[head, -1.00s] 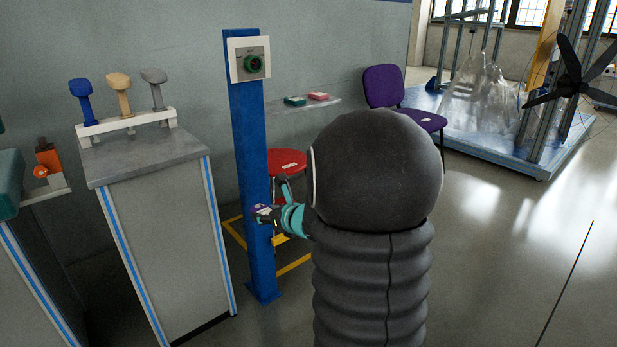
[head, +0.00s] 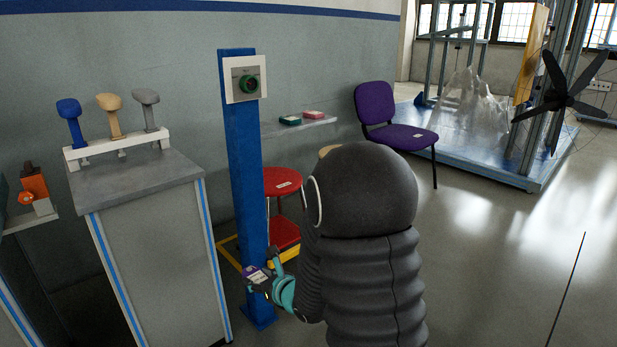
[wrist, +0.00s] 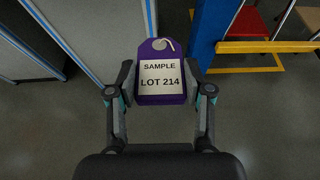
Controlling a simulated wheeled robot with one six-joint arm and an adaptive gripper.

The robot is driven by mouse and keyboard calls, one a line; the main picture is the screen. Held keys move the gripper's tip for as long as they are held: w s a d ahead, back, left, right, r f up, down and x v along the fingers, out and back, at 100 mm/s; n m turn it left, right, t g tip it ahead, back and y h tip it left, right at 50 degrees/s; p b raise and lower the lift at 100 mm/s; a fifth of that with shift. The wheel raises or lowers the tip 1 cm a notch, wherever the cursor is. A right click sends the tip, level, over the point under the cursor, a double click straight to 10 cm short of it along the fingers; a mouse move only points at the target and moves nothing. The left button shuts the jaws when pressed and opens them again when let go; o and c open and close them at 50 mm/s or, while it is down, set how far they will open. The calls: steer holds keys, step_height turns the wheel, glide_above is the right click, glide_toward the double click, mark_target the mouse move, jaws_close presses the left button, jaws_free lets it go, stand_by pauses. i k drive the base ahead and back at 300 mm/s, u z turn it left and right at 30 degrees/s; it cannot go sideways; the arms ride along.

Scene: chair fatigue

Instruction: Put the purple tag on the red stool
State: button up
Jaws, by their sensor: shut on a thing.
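The purple tag (wrist: 146,99) has a white face reading "SAMPLE LOT 214" and a hole at its top. My gripper (wrist: 162,84) is shut on it, with one finger at each side edge. In the head view, the tag (head: 257,274) is in my gripper (head: 266,279), low in front of the blue post. The red stool (head: 280,178) has a round red seat with a small white label and stands behind the post, apart from the tag. The post and my arm partly hide it. Another red surface (head: 286,232) shows below the seat.
A blue post (head: 235,150) with a green-knobbed panel stands between tag and stool. A grey cabinet (head: 150,260) with several handles is at left. A purple chair (head: 376,103) and a shelf with two small boxes are behind. Open floor (head: 500,260) lies at right.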

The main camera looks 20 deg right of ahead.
mark_target(268, 176)
steer(key=z, duration=1.15)
steer(key=i, duration=1.45)
steer(key=u, duration=1.15)
